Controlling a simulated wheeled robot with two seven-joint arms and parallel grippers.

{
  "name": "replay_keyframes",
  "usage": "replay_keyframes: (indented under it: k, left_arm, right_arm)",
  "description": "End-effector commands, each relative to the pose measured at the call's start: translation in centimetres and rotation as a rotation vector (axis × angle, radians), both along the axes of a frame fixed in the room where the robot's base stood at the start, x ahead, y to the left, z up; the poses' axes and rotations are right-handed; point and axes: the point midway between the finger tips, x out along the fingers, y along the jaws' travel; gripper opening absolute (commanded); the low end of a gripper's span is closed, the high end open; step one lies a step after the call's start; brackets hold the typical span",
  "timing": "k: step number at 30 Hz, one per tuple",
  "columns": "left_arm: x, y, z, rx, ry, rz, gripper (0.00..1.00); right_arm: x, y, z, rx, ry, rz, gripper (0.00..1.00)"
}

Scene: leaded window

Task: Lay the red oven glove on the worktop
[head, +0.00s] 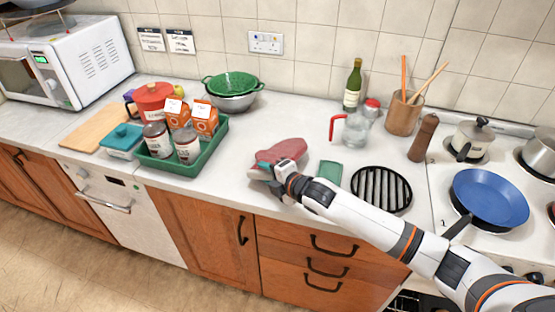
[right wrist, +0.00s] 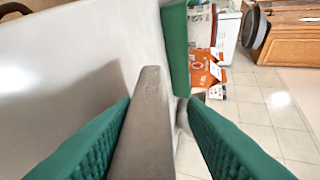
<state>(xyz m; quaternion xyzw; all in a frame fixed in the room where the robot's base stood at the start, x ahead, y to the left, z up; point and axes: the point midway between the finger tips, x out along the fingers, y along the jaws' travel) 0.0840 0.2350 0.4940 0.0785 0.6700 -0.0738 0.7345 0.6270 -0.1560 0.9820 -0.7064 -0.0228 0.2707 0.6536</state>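The red oven glove (head: 283,150) lies on the worktop (head: 232,170) near its front edge, in the middle of the head view. My right gripper (head: 267,172) is at the glove's near left side, low over the worktop edge. In the right wrist view its two green ribbed fingers (right wrist: 157,105) stand apart, with a grey band (right wrist: 148,120) between them. A gap shows beside the right finger. I cannot tell whether the band is part of the glove. My left gripper is not in view.
A green crate (head: 175,162) with cans and cartons stands to the left. A green cloth or pad (head: 329,172), a black round trivet (head: 381,188) and a glass jug (head: 354,130) are to the right. The worktop between crate and glove is clear.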

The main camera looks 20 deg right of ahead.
Motion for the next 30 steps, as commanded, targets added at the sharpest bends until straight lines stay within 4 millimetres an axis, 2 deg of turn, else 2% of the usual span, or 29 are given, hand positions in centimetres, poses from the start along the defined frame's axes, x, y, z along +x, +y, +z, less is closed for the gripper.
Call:
replay_keyframes:
  k: [1,9,14,23,26,30]
  left_arm:
    - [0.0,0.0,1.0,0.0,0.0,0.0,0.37]
    - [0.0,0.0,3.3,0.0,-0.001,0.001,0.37]
    - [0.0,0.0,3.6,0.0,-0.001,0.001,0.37]
    - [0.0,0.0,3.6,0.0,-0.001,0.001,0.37]
    - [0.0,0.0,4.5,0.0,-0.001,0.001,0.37]
    - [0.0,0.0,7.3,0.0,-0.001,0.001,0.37]
  right_arm:
    - [-0.6,-0.3,0.7,-0.002,0.001,0.0,0.38]
    - [-3.3,-1.5,1.7,-0.001,0.001,0.0,0.38]
    - [-4.0,-1.8,1.8,0.0,-0.001,0.0,0.38]
    - [-4.0,-1.8,1.8,0.0,-0.001,0.0,0.38]
    - [-4.2,-1.9,2.6,-0.001,0.0,0.0,0.38]
    - [-4.9,-2.3,5.2,-0.003,-0.001,0.0,0.38]
